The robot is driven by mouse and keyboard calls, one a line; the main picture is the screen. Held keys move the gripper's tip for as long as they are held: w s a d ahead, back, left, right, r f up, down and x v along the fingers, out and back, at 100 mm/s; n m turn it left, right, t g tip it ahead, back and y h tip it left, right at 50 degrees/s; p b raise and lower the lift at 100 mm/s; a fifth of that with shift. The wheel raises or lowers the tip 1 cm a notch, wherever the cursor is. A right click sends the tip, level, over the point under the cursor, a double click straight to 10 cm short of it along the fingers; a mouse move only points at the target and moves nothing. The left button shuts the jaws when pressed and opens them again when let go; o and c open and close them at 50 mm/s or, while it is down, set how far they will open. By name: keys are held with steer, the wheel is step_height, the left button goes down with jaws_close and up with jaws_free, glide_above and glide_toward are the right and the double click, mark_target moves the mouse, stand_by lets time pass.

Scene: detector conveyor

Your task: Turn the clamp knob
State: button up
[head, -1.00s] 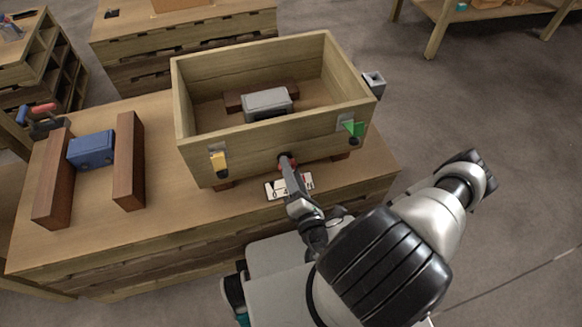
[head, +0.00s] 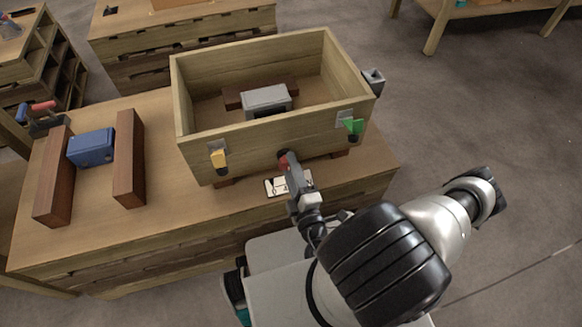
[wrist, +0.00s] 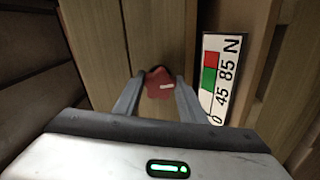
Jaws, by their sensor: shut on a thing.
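The clamp knob is a small red knob (head: 283,160) on the front wall of the open wooden box (head: 250,148). In the wrist view the red knob (wrist: 159,84) sits between my two fingertips, with a short pale mark on its face. My gripper (head: 289,166) is shut on the knob; in the wrist view my gripper (wrist: 158,88) has a finger on each side of it. A scale card (wrist: 220,78) with red and green bands and the marks 0, 45, 85 and N lies beside it. In the head view my gripper partly hides this card (head: 274,187).
A grey block (head: 266,101) is inside the box. A blue box (head: 91,147) sits between two brown blocks (head: 54,180) at the left of the bench.

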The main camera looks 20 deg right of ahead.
stand_by(0.5)
steer(key=o, duration=1.1)
steer(key=shift+w, duration=0.1)
steer(key=shift+c, duration=0.2)
